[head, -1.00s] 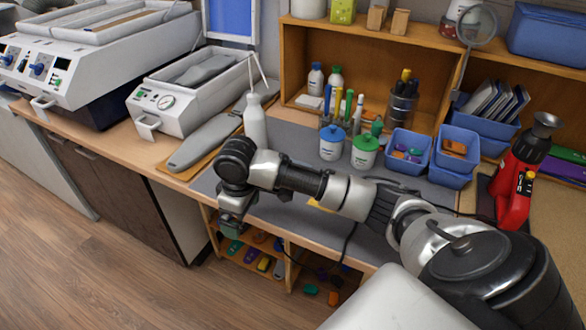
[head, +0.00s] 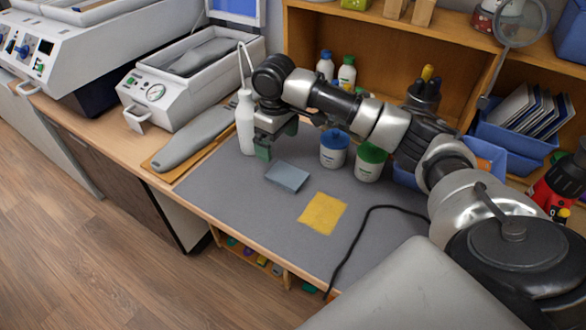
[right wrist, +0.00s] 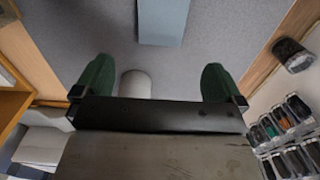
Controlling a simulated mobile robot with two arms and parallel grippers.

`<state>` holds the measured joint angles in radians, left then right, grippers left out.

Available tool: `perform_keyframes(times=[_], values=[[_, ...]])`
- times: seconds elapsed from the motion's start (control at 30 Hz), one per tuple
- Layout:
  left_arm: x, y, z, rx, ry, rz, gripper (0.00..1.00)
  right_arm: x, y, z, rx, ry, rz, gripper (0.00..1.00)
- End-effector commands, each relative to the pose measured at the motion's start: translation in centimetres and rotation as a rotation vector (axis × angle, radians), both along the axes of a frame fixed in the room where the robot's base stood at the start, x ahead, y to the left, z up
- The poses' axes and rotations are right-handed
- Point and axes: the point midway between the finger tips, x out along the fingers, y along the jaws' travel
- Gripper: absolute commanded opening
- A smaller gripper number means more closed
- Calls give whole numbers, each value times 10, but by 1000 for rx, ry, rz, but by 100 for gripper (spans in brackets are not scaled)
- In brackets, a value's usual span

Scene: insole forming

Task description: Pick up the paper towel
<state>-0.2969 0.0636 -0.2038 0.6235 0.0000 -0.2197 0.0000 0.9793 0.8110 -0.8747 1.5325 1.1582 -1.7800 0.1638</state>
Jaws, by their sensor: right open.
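I cannot tell for sure which thing is the paper towel. A flat blue-grey rectangular piece (head: 287,177) lies on the grey mat, and a yellow square sheet (head: 323,213) lies to its right. My right gripper (head: 276,139) is open, with green fingertips, above the mat beside a white spouted bottle (head: 245,124). In the right wrist view the open fingers (right wrist: 156,82) have a pale rounded object (right wrist: 135,84) visible between them, and the blue-grey piece (right wrist: 163,20) lies beyond them. My left gripper is out of view.
The grey mat (head: 222,190) has clear room at its front. A black cable (head: 356,238) crosses it at right. A blue-lidded jar (head: 334,149) and a green-lidded jar (head: 369,161) stand behind. A grey insole-shaped piece (head: 195,138) lies at left.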

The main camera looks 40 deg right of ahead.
Motion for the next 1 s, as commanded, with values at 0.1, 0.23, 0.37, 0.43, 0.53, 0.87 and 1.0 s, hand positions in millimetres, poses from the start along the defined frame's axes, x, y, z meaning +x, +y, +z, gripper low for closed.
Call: perform_keyframes(times=[0.1, 0.23, 0.37, 0.43, 0.53, 0.87, 1.0], values=[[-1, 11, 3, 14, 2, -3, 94, -1, 0, -21, 0, 4, 0, 100], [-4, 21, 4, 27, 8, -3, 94, -1, 0, -37, 0, 2, 1, 100], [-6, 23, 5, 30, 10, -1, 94, -1, -1, -45, -1, 2, 1, 100], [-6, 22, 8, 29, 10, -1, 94, -3, -2, -52, -1, 3, 0, 100], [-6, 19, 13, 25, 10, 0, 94, -6, -5, -66, -2, 5, -1, 100], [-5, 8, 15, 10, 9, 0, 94, -6, -5, -95, -1, 0, 2, 100], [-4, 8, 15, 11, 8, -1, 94, -6, -5, -95, -1, 0, 2, 100]])
